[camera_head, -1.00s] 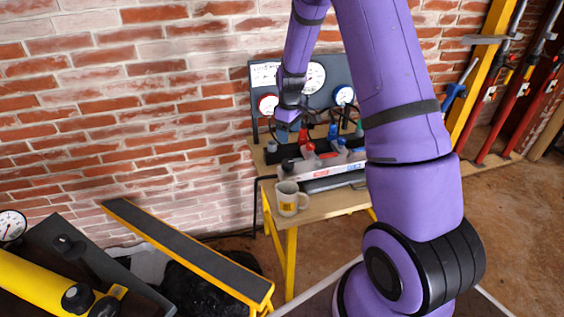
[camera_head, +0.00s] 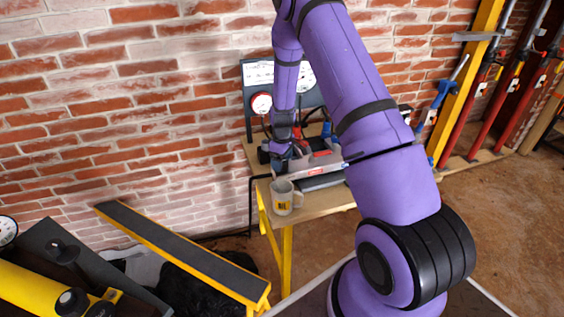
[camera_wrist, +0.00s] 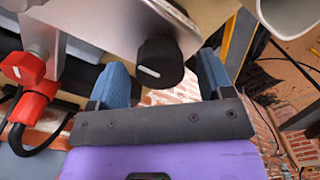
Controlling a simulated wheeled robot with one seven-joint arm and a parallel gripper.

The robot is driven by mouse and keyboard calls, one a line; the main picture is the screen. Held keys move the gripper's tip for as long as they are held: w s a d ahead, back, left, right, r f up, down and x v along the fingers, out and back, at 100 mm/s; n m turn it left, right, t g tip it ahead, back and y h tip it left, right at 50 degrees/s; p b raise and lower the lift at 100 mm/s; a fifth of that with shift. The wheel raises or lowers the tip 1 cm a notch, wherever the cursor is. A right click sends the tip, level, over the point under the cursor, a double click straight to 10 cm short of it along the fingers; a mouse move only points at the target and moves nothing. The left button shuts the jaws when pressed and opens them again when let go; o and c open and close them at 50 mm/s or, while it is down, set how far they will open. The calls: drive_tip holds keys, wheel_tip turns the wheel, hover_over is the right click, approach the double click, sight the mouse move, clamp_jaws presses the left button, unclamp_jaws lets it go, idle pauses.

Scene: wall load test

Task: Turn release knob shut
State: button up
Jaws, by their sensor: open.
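The release knob (camera_wrist: 158,62) is a round black knob with a white mark, on the end of a grey-white metal body (camera_wrist: 100,22) in the wrist view. My gripper (camera_wrist: 161,70) is open, with one blue finger on each side of the knob in the picture. A gap shows between the knob and each finger; I cannot tell whether the tips reach around its depth. In the head view my gripper (camera_head: 277,160) is small, low over the yellow-legged bench at the left end of the grey unit (camera_head: 325,165). The knob cannot be made out there.
A mug (camera_head: 283,197) stands on the bench (camera_head: 325,203) close in front of my gripper. A red fitting (camera_wrist: 28,85) with a black hose is left of the knob in the wrist view. A gauge panel (camera_head: 256,80) stands behind against the brick wall.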

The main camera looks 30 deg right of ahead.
drive_tip(key=shift+f, duration=0.4)
drive_tip(key=shift+c, duration=0.3)
drive_tip(key=c, duration=0.9)
